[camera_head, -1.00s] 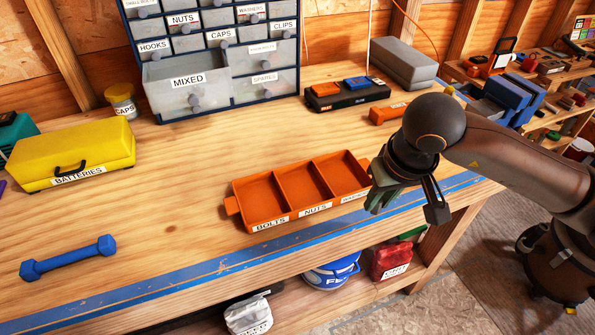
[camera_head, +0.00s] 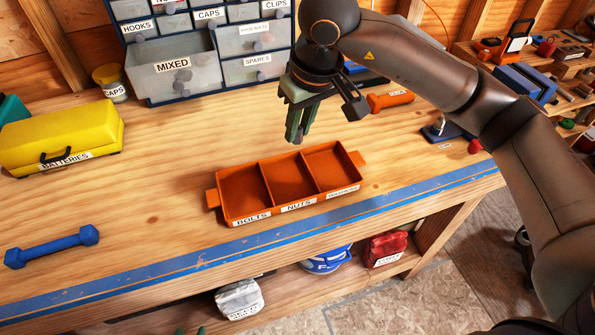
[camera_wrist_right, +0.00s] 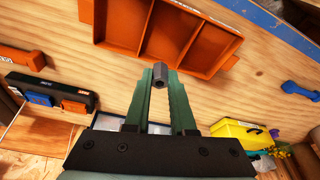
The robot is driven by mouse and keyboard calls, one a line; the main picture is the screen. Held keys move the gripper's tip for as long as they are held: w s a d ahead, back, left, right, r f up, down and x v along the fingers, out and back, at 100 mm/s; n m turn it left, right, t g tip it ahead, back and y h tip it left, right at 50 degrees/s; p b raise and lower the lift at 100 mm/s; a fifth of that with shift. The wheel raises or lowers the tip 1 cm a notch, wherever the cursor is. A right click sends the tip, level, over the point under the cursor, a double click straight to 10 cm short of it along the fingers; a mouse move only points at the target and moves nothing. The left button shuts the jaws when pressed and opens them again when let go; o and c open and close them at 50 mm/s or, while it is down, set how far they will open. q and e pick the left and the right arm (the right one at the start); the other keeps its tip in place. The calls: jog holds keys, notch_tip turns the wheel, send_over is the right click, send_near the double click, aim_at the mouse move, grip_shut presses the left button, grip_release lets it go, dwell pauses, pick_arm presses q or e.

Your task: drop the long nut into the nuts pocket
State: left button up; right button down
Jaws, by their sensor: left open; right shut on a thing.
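The orange tray (camera_head: 212,198) lies on the bench with three empty pockets in a row. The nuts pocket (camera_head: 289,182) is the middle one, between the bolts pocket (camera_head: 241,193) and a third pocket with a small label. My right gripper (camera_head: 296,140) points down above the bench, just behind the tray's back side. In the right wrist view it is shut on the long nut (camera_wrist_right: 159,76), a small dark hexagonal piece between the green fingertips.
A drawer cabinet (camera_head: 180,63) stands behind, its mixed drawer pulled out. A yellow batteries case (camera_head: 65,135) and blue dumbbell (camera_head: 52,247) are left of the tray. An orange tool (camera_head: 390,100) lies behind at the right. Bench around the tray is clear.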

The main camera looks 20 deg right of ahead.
notch_tip(320, 180, down, 6)
jog(key=b, duration=0.3)
jog(key=shift+r, duration=0.1)
jog(key=c, duration=0.7)
grip_release()
jog(key=b+v, duration=0.1)
jog(key=v, duration=1.1)
jog(key=shift+s+d+r, duration=0.1)
jog(key=shift+s+r, duration=0.1)
jog(key=shift+r, duration=0.05)
